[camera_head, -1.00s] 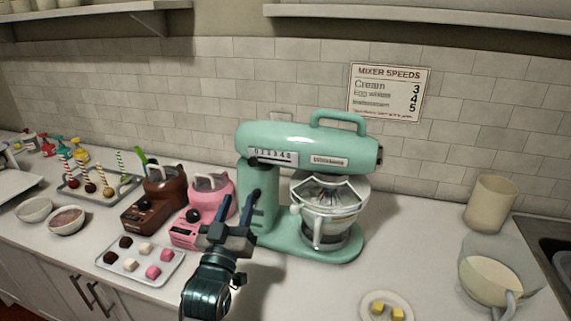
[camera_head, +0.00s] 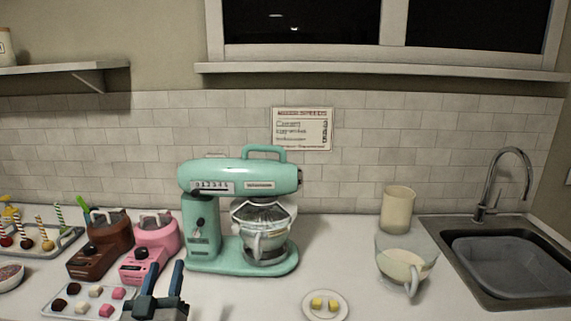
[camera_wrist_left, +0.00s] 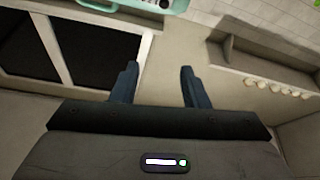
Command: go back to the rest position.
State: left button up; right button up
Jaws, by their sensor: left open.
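My left gripper (camera_head: 161,278) is at the bottom left of the head view, in front of the pink melting pot (camera_head: 150,248) and to the left of the mint mixer (camera_head: 240,190). Its two fingers are apart with nothing between them. In the left wrist view the fingers (camera_wrist_left: 157,82) are also spread and empty, and part of the mixer (camera_wrist_left: 150,5) shows at the top edge. My right gripper is in neither view.
A brown pot (camera_head: 100,246), a tray of small sweets (camera_head: 62,303) and a cake-pop rack (camera_head: 70,238) are at left. A small plate (camera_head: 338,310), a pouring bowl (camera_head: 405,265), a beige canister (camera_head: 397,210) and a sink (camera_head: 510,265) are at right.

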pick_arm(q)
jog(key=s+a+f+m+g, duration=0.1)
jog(key=s+f+g, duration=0.45)
jog(key=f, duration=0.45)
jog(key=s+a+f+m+g, duration=0.1)
jog(key=s+f+g, duration=0.45)
jog(key=f, duration=0.45)
jog(key=s+a+f+m+g, duration=0.1)
jog(key=s+f+g, duration=0.35)
jog(key=s, duration=0.45)
jog(key=s+f+m+g, duration=0.1)
jog(key=s+f+g, duration=0.4)
jog(key=s, duration=0.4)
jog(key=a+f, duration=0.3)
jog(key=f, duration=2.7)
jog(key=s+a+f, duration=0.1)
jog(key=s+f, duration=1.8)
jog(key=shift+a+f+n+g, duration=0.15)
jog(key=shift+f+n+g, duration=0.1)
jog(key=shift+n+g, duration=0.1)
